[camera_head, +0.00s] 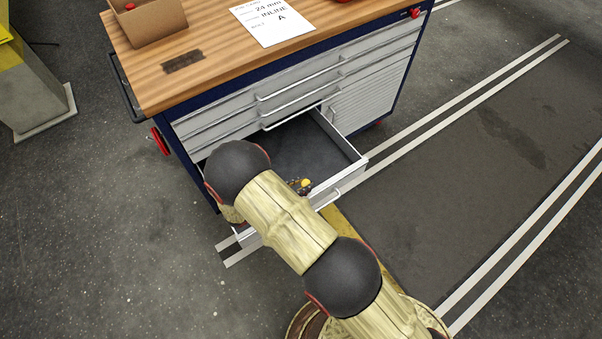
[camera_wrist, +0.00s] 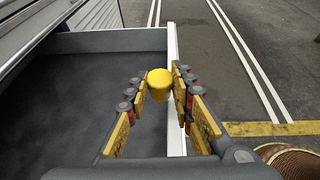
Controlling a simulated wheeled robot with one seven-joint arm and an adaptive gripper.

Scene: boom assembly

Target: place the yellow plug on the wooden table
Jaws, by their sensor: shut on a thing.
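The yellow plug (camera_wrist: 159,84) is between the fingertips of my gripper (camera_wrist: 153,92) in the wrist view. My gripper is shut on it and holds it over the right side of an open drawer. In the head view the yellow plug (camera_head: 305,183) shows as a small yellow spot beside my arm, and most of my gripper (camera_head: 300,188) is hidden behind the arm. The wooden table (camera_head: 215,50) is the wood top of a blue workbench, above and behind the open drawer.
The open drawer (camera_head: 345,148) sticks out from the workbench front and looks empty where visible. A cardboard box (camera_head: 150,22), a printed sheet (camera_head: 272,20) and a dark label (camera_head: 183,61) are on the wood top. Bare wood lies between them.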

